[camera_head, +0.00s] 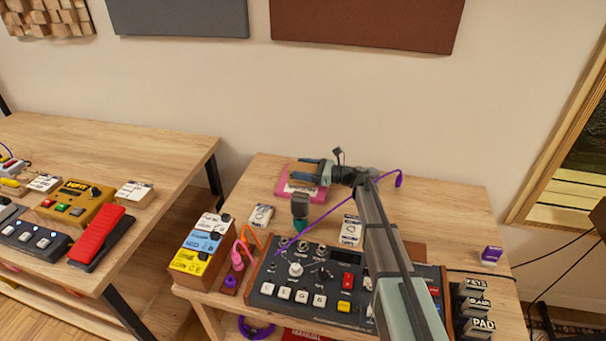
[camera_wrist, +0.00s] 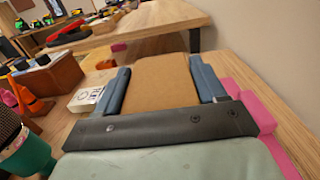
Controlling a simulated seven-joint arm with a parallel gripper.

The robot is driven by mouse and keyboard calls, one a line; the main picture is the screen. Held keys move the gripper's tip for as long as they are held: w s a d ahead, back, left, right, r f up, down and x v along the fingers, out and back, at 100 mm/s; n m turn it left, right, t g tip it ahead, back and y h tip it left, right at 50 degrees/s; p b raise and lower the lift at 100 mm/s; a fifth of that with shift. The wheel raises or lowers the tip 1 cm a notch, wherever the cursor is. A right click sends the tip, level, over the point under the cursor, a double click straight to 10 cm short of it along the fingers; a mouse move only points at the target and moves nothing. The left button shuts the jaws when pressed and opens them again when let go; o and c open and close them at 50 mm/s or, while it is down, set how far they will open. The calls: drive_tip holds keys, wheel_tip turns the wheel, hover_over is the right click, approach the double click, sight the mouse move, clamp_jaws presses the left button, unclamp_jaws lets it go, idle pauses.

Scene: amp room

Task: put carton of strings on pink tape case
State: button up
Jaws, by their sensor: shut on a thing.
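My gripper (camera_head: 315,171) is at the back of the right table, shut on the carton of strings. The carton (camera_wrist: 158,82) shows in the wrist view as a plain brown cardboard face between my two blue fingers (camera_wrist: 163,85). In the head view the carton (camera_head: 302,167) is partly hidden by the fingers. The pink tape case (camera_head: 283,185) lies flat on the table under the carton. It shows at the right of my gripper in the wrist view (camera_wrist: 248,100). I cannot tell whether the carton touches the case.
A dark microphone with a teal band (camera_head: 300,208) stands just in front of the case. Small white boxes (camera_head: 261,215) (camera_head: 351,230) and a large control panel (camera_head: 320,283) lie nearer. A purple cable crosses there. The table's back right is mostly clear.

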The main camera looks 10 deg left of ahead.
drive_tip(key=shift+f, duration=0.9)
drive_tip(key=shift+f, duration=0.1)
drive_tip(key=o, duration=1.5)
drive_tip(key=shift+f, duration=0.1)
drive_tip(key=shift+c, duration=0.2)
drive_tip(key=shift+r, duration=0.2)
drive_tip(key=d, duration=1.2)
